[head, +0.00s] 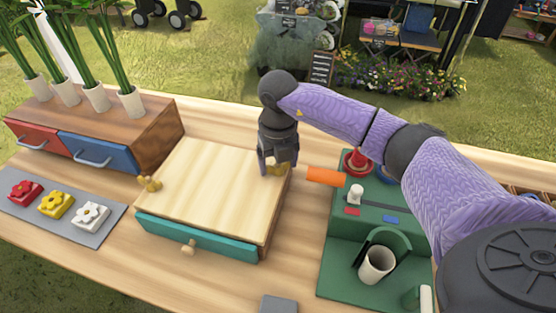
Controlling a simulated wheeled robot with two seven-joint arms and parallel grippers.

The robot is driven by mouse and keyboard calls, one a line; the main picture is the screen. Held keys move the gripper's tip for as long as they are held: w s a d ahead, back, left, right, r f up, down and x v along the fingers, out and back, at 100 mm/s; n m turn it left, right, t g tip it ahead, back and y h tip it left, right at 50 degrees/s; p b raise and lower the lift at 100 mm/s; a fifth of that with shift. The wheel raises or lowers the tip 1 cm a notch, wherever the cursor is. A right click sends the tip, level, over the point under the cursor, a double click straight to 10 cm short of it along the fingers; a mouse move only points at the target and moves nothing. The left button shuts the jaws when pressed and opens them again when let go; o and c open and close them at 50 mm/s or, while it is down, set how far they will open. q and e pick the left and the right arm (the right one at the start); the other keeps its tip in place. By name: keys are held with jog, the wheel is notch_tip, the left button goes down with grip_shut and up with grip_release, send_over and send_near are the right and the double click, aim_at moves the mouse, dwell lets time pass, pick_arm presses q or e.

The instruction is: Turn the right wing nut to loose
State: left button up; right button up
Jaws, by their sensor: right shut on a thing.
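A low wooden box (205,185) with a pale top and a teal drawer front (195,237) stands in the middle of the table. The left wing nut (150,183), brass coloured, sits at the box's left edge. The right wing nut (277,169), also brass, is at the box's right edge, mostly hidden by my right gripper. My right gripper (276,168) points down from above and is shut on the right wing nut. My left gripper is out of view.
A green stand (340,258) with a white cup (376,264) and an orange handle (325,177) is right of the box. A wooden cabinet (150,130) with flower vases is back left. A grey mat (108,222) holds flower blocks.

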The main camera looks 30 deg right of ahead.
jog(key=n, duration=0.2)
jog(key=shift+n, duration=0.4)
jog(key=n, duration=0.2)
jog(key=shift+n, duration=1.3)
jog(key=n, duration=0.2)
jog(key=shift+n, duration=0.3)
jog(key=n, duration=1.1)
jog(key=shift+b, duration=0.3)
jog(key=n, duration=0.2)
jog(key=shift+n, duration=0.3)
jog(key=n+b, duration=0.1)
jog(key=n, duration=0.2)
jog(key=shift+n, duration=0.8)
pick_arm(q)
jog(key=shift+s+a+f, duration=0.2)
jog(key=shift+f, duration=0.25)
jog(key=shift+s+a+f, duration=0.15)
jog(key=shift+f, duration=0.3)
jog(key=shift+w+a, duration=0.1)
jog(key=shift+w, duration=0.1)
pick_arm(e)
jog(key=shift+n, duration=0.4)
